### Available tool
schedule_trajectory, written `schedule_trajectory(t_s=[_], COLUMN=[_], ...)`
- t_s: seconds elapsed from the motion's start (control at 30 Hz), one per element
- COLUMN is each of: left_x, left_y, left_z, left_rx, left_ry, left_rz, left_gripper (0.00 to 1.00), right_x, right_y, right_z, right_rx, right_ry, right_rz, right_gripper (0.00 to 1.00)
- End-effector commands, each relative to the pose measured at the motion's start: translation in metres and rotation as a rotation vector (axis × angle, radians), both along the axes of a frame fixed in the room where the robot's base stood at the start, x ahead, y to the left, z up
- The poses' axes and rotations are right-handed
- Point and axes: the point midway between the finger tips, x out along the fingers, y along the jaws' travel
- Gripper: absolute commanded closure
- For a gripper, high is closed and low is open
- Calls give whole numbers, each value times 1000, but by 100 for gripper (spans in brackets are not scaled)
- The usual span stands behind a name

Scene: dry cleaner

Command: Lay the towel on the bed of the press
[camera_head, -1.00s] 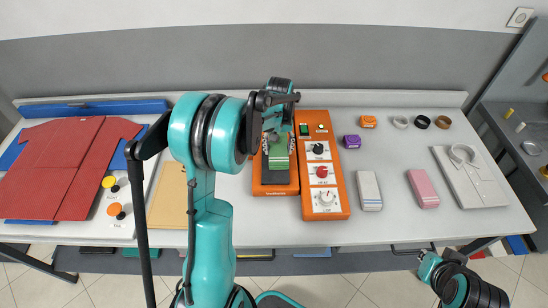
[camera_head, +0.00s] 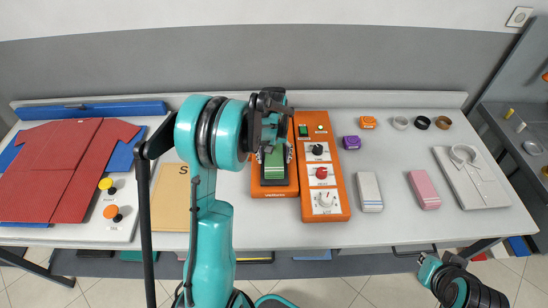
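A folded green towel (camera_head: 275,168) is over the dark bed (camera_head: 293,185) of the small orange press (camera_head: 272,192) at mid-table. My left gripper (camera_head: 276,152) reaches down over the press from above. Its dark fingers flank the towel closely on both sides and look shut on it. The gripper hides the towel's far end and the back of the press. Whether the towel's underside touches the bed is hard to tell from above. My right gripper (camera_head: 428,262) is low at the right, off the table's front edge; its fingers do not show clearly.
An orange control box (camera_head: 340,205) with knobs stands right beside the press. Folded white (camera_head: 369,192) and pink (camera_head: 424,190) towels and a grey shirt (camera_head: 470,178) lie to the right. A red garment (camera_head: 60,165) covers a blue board at left. Small orange and purple blocks lie behind.

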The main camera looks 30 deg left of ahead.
Motion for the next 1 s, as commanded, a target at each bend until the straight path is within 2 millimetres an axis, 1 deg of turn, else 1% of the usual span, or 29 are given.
schedule_trajectory(t_s=[0.27,0.37,0.47,0.6,0.7,0.83,0.93,1.0], left_x=[0,0,0,0,0,0,-5,-12], left_y=[0,0,0,0,0,-1,-7,-17], left_z=[1,8,23,50,65,77,89,102], left_rx=[0,0,0,0,0,1,5,13], left_ry=[0,0,0,0,0,-1,-17,-45], left_rz=[0,0,0,0,0,-1,-18,-45], left_gripper=[22,22,22,22,22,22,22,22], right_x=[0,0,0,0,0,0,0,0], right_y=[0,0,0,0,0,0,0,0], right_z=[1,6,9,16,19,21,21,21], right_rx=[0,0,0,0,0,0,0,0], right_ry=[0,0,0,0,0,0,0,0], right_rz=[0,0,0,0,0,0,0,0], right_gripper=[100,100,100,100,100,100,100,100])
